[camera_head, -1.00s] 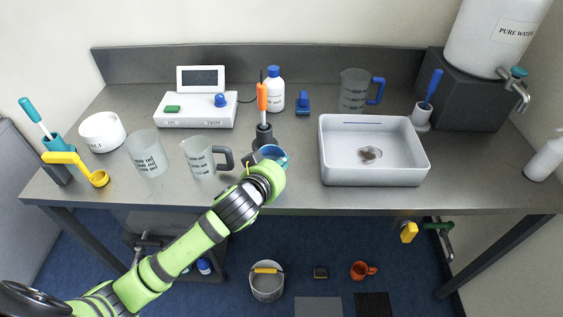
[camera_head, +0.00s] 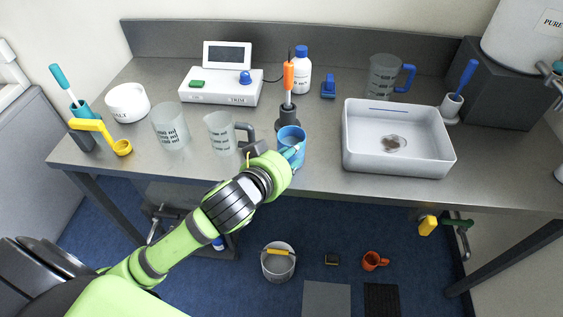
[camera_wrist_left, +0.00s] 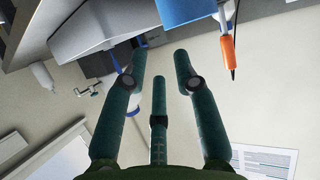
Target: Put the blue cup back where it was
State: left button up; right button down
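The blue cup (camera_head: 291,136) stands upright on the metal table, near the front edge. It is just in front of the dark stand with the orange-handled probe (camera_head: 289,76). My left gripper (camera_head: 293,153) is low at the cup's front side, its teal fingers partly overlapping the cup in the head view. In the left wrist view my left gripper (camera_wrist_left: 159,65) has its fingers spread with nothing between them. A blue surface (camera_wrist_left: 188,10), likely the cup, shows at the top edge there, beyond the fingertips. My right gripper is not in view.
A clear beaker with a grey handle (camera_head: 221,133) stands close left of my gripper. A white tray (camera_head: 398,164) lies to the right, with a strip of bare table between it and the cup. A white bottle (camera_head: 301,76) stands behind the probe.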

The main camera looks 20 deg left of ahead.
pick_arm(q)
jog(key=shift+p+v, duration=1.3)
jog(key=shift+v, duration=0.95)
jog(key=shift+w, duration=0.1)
